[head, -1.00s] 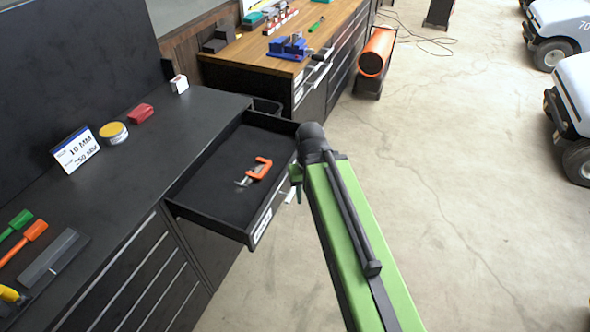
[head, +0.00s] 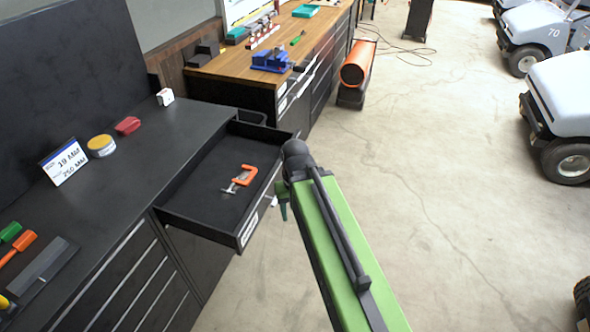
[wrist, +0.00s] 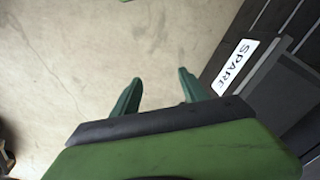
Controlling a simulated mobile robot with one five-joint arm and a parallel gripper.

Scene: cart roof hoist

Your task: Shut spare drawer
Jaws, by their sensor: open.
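The spare drawer (head: 190,212) is pulled out of the dark cabinet in the head view. An orange C-clamp (head: 240,178) lies inside it. In the wrist view its front carries a white label reading SPARE (wrist: 236,66). My gripper (head: 283,200) is beside the drawer front, on its outer side, partly hidden by my green arm. In the wrist view my gripper's two green fingers (wrist: 160,92) are apart with bare floor between them. The right finger is close to the drawer front in that view; I cannot tell whether it touches.
A dark worktop (head: 130,155) holds a 19 MM sign (head: 64,162), a yellow tin (head: 101,146) and a red object (head: 127,125). A wooden bench (head: 270,50) and an orange heater (head: 356,66) stand beyond. White carts (head: 562,95) stand at right. The middle floor is clear.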

